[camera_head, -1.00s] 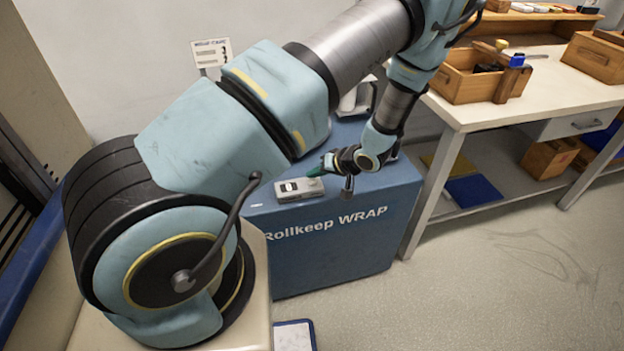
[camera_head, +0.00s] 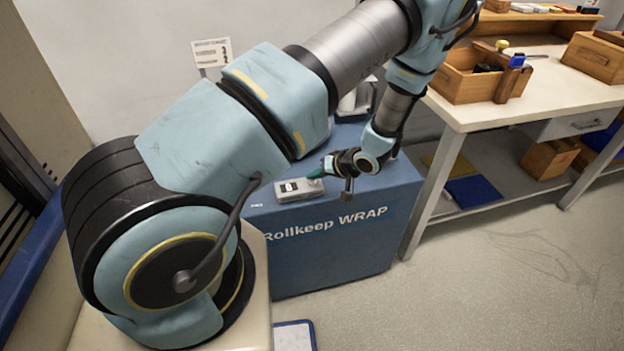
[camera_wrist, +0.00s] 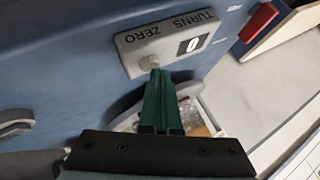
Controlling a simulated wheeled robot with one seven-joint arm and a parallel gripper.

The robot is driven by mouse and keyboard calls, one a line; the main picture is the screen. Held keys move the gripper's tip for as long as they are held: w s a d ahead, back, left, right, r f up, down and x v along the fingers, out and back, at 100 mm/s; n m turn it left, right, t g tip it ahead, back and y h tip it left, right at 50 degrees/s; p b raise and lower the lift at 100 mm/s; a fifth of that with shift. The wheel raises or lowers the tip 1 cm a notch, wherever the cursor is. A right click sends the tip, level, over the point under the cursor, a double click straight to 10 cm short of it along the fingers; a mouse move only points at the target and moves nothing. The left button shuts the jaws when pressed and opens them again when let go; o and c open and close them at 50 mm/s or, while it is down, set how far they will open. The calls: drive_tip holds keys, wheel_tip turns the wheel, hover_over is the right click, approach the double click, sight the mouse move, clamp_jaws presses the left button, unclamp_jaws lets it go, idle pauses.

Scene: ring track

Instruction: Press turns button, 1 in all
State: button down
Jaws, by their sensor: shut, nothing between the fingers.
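A small grey counter box (camera_head: 299,189) sits on top of the blue machine marked "Rollkeep WRAP" (camera_head: 325,225). In the wrist view the box (camera_wrist: 170,42) carries the words "TURNS" and "ZERO" and a small window reading 0 (camera_wrist: 194,45). A round grey button (camera_wrist: 150,62) is at its near edge, beside "ZERO". My gripper (camera_head: 318,172) is shut and empty, with its green fingertips (camera_wrist: 156,76) right at the button. I cannot tell whether they touch it.
A red part (camera_wrist: 259,22) is near the machine's edge in the wrist view. The workbench (camera_head: 480,110) at the right bears wooden boxes (camera_head: 480,80). A white printed sign (camera_head: 211,53) is at the back wall. The floor at the lower right is clear.

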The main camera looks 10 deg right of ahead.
sight(314, 183)
drive_tip(key=shift+r+p, duration=0.9)
drive_tip(key=shift+p, duration=0.05)
drive_tip(key=shift+r, duration=0.1)
wheel_tip(314, 183, up, 5)
drive_tip(key=p, duration=0.4)
drive_tip(key=shift+p, duration=0.4)
